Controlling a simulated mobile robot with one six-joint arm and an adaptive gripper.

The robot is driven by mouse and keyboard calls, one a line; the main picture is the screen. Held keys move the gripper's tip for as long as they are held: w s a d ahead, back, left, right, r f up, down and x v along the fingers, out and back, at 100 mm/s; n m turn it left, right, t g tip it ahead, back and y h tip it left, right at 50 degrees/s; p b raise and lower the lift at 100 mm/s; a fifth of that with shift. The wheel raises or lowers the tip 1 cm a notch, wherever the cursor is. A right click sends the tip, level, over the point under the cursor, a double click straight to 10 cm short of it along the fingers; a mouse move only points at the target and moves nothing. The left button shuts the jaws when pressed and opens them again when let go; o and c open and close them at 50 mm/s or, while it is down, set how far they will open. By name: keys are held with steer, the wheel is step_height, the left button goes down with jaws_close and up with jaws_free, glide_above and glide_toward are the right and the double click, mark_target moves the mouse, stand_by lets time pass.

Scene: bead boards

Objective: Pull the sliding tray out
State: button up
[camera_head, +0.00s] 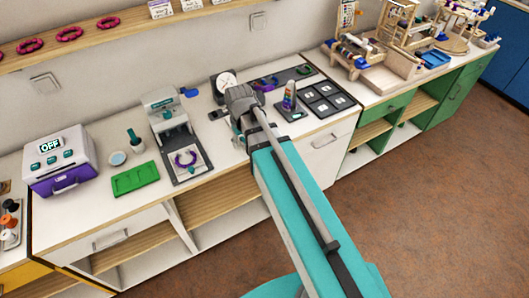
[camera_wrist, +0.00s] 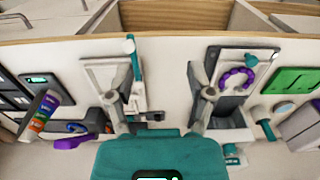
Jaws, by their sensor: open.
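A flat pale tray (camera_head: 180,161) lies on the dark base in front of a white press (camera_head: 165,112). A purple horseshoe of beads (camera_head: 186,159) lies on it, with a small teal knob near its front. In the wrist view the tray (camera_wrist: 229,78) is right of my gripper (camera_wrist: 165,90), partly beside the right finger.
A purple-and-white box reading OFF (camera_head: 62,160), a green board (camera_head: 135,177) and a teal bottle (camera_head: 135,141) stand left of the press. A dial device (camera_head: 226,82), a striped tube (camera_head: 289,96) and dark square dishes (camera_head: 324,99) are near my gripper. Open shelves lie below the counter.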

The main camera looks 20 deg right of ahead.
steer(key=s+d+m, duration=0.3)
steer(key=s+d, duration=0.2)
steer(key=s, duration=0.1)
steer(key=shift+s+d+f, duration=0.15)
steer(key=shift+s+d, duration=0.1)
steer(key=shift+s, duration=0.1)
stand_by(0.3)
stand_by(1.4)
